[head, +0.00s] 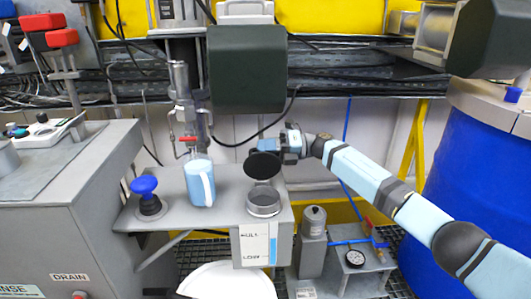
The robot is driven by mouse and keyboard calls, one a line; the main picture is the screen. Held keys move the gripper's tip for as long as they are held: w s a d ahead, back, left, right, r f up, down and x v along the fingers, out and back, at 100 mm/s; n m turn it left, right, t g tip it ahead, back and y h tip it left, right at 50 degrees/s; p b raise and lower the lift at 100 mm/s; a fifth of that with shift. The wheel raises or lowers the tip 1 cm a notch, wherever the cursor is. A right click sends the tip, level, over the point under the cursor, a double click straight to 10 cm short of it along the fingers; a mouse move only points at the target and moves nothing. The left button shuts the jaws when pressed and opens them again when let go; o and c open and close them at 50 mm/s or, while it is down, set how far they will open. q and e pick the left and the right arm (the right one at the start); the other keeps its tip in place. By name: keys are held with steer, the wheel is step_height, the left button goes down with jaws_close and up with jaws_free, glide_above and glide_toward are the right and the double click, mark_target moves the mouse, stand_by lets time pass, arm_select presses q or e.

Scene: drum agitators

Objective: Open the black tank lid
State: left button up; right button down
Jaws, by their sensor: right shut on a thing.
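The black tank lid (262,165) is a dark round disc. It stands raised and tilted over the grey round tank neck (263,203) on the bench's right side. The dark mouth of the neck shows below it. My right gripper (279,147) reaches in from the right and is shut at the lid's upper right edge. The exact contact is too small to see clearly. My left gripper is not in view.
A light blue jug (199,182) stands left of the lid under a metal pipe, with a blue knob (147,187) farther left. A level gauge (255,246) hangs on the bench front. A blue drum (465,160) stands at right. A dark box (247,70) hangs above.

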steer(key=shift+w+f, duration=0.2)
steer(key=shift+w, duration=0.05)
stand_by(0.3)
steer(key=c, duration=1.4)
jaws_free()
steer(key=shift+o, duration=1.2)
steer(key=shift+w+f, duration=0.15)
steer(key=d, duration=1.4)
